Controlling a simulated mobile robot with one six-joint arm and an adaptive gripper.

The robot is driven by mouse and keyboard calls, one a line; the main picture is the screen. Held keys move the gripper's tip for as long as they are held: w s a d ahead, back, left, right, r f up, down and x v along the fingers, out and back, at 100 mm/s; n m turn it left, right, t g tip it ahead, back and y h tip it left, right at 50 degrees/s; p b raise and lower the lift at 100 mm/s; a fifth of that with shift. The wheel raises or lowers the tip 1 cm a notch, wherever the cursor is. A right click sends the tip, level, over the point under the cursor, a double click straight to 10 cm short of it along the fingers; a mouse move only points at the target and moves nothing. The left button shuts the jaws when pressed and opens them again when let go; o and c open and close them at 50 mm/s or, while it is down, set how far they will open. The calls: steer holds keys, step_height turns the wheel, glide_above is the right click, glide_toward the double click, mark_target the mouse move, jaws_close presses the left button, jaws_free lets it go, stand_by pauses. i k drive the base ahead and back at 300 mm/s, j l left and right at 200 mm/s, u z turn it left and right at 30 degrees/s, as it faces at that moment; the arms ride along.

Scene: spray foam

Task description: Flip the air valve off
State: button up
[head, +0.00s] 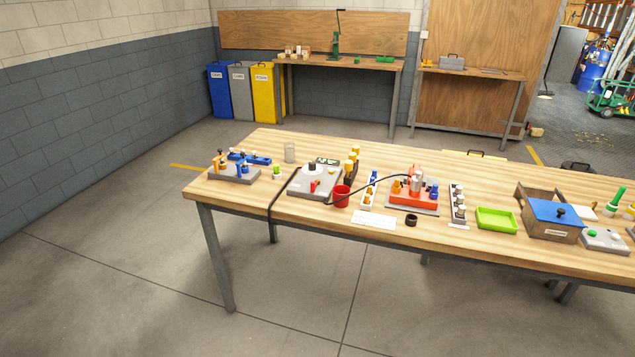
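A grey panel box (323,180) lies on the left half of the long wooden table. It carries a dark-topped round part (312,167) and a small red part (314,186), which looks like a valve handle. The red part is too small to tell its exact position. A black hose (272,205) runs from near the panel's left side over the table's front edge. My gripper is not in view.
A red cup (341,197) stands right of the panel, with yellow-topped bottles (350,168) behind it. A red machine (415,192), a green tray (497,219) and a blue-lidded box (551,219) stand further right. The floor before the table is clear.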

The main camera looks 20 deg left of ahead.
mark_target(312, 185)
steer(key=i+j, duration=0.95)
steer(key=j, duration=0.15)
steer(key=i+j, duration=0.95)
steer(key=j, duration=0.1)
